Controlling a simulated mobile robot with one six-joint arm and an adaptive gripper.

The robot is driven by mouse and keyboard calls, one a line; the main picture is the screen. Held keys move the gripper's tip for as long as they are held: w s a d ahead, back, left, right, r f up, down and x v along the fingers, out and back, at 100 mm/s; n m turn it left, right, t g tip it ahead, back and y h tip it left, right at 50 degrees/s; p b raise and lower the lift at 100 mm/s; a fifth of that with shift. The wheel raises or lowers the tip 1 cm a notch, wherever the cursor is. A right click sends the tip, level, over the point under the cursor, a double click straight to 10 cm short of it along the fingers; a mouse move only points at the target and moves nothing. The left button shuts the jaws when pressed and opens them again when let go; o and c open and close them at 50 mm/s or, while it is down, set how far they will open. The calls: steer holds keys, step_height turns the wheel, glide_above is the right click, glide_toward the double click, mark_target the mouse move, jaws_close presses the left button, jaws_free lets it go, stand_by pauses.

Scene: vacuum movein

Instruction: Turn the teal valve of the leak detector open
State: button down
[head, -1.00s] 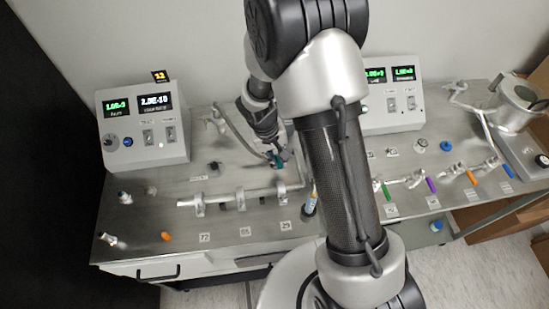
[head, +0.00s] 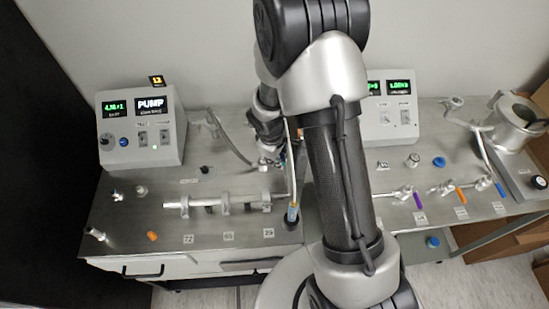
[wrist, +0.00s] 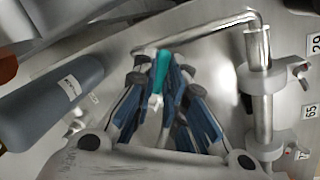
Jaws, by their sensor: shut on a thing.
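The teal valve handle (wrist: 160,70) is between the fingertips of my gripper (wrist: 162,78) in the wrist view. My gripper is shut on it, and pale metal of the valve shows just below the teal part. In the head view my gripper (head: 268,150) is low over the back of the left bench, and my own arm hides much of the area around it. I cannot make out the teal handle clearly there. The left control box (head: 140,130) has two lit displays, and the right one reads PUMP.
A clamped metal pipe (head: 225,202) runs in front of my gripper; in the wrist view the pipe (wrist: 262,100) is to its right. A grey cylinder (wrist: 60,100) lies left in the wrist view. An orange handle (head: 152,236) is at the bench's front left.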

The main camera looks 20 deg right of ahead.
steer(key=shift+w+d+n, duration=0.15)
steer(key=shift+d+n, duration=0.05)
steer(key=shift+n, duration=0.3)
steer(key=shift+p, duration=0.3)
steer(key=c, duration=1.6)
jaws_free()
steer(key=shift+c, duration=0.2)
steer(key=shift+r, duration=0.1)
step_height(320, 180, up, 12)
steer(key=s+a, duration=0.1)
steer(key=shift+s+a+f, duration=0.2)
steer(key=shift+s+a, duration=0.1)
steer(key=shift+s, duration=0.05)
